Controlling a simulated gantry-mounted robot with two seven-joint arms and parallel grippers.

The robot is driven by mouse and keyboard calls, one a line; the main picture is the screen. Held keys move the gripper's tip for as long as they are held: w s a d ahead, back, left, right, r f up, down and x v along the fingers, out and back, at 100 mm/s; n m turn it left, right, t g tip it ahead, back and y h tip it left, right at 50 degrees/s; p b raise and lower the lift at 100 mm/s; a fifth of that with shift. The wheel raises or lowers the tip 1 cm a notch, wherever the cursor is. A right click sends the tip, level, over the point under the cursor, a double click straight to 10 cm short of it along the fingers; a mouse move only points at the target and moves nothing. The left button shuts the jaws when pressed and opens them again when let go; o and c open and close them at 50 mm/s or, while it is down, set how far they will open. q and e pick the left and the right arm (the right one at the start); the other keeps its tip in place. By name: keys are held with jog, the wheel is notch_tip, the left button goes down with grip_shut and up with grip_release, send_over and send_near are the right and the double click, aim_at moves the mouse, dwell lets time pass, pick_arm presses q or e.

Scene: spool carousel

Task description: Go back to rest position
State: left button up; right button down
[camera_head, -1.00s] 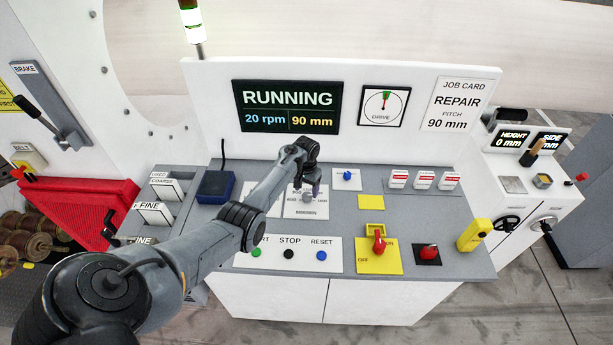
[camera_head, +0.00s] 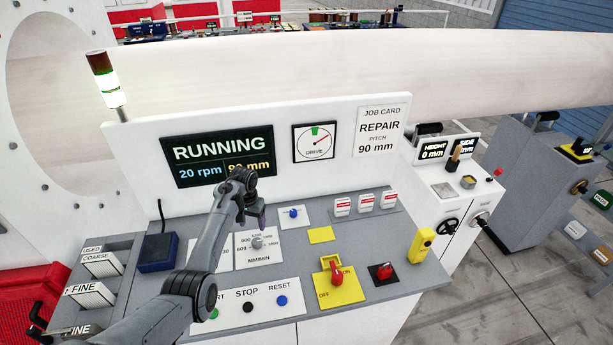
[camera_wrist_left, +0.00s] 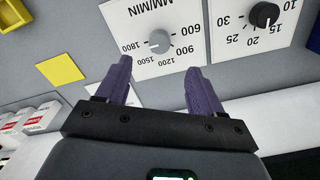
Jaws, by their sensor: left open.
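My left gripper (camera_head: 254,214) is above the grey control panel (camera_head: 345,240), in front of the lower part of the running display (camera_head: 222,157). In the left wrist view its two purple fingers (camera_wrist_left: 158,88) are apart with nothing between them. The grey MM/MIN knob (camera_wrist_left: 160,42) is just beyond the fingertips and apart from them. The same knob also shows in the head view (camera_head: 257,242). My right gripper is not in view.
A signal lamp (camera_head: 105,75) stands at left. A large pale roll (camera_head: 300,75) spans the back.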

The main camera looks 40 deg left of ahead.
pick_arm(q)
jog(key=shift+s, duration=0.1)
jog(key=s+d+m+t+y+p, duration=0.1)
jog(key=s+d+m+p, duration=0.1)
jog(key=s+d, duration=0.35)
jog(key=s+d+m+y+p, duration=0.1)
jog(key=s+d+m+p, duration=0.15)
jog(key=d, duration=0.65)
jog(key=s+d+m+t+y+p, duration=0.1)
jog(key=s+d, duration=0.3)
jog(key=d, duration=0.4)
jog(key=s+d+r+m+h+p, duration=0.1)
jog(key=s+d+r, duration=0.3)
jog(key=s+d, duration=0.2)
jog(key=s+d+r+m+t+h+p, duration=0.1)
jog(key=s+d+r, duration=0.4)
jog(key=d, duration=0.5)
jog(key=shift+s+d+r+t+h, duration=0.15)
jog(key=shift+s+d+t+h, duration=0.2)
jog(key=shift+s+h, duration=0.4)
jog(key=shift+s, duration=0.1)
